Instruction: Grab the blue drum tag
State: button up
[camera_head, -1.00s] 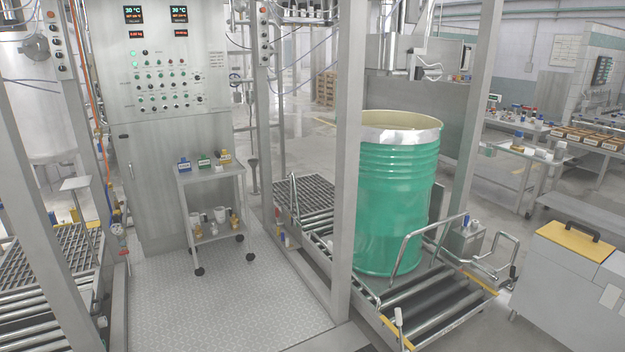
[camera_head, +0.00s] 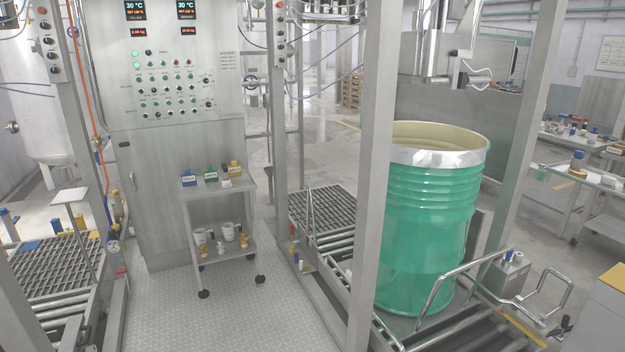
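A blue tag block (camera_head: 188,178) with a white label stands at the left of the top shelf of a small steel cart (camera_head: 218,188). A green tag block (camera_head: 210,174) and a yellow one (camera_head: 235,169) stand to its right on the same shelf. The three are apart from my arm, and nothing covers the blue one. My gripper is not in view.
A large green drum (camera_head: 430,230) stands on a roller conveyor at the right, behind a steel post (camera_head: 372,180). A control cabinet (camera_head: 170,110) stands behind the cart. The plate floor (camera_head: 215,315) before the cart is clear.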

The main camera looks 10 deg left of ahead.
aim_at(188, 178)
jog(key=u, duration=0.15)
jog(key=i, duration=0.9)
jog(key=u, duration=0.45)
jog(key=i, duration=0.8)
jog(key=u, duration=0.85)
jog(key=i, duration=0.55)
jog(key=u, duration=0.9)
jog(key=i, duration=0.85)
jog(key=u, duration=0.5)
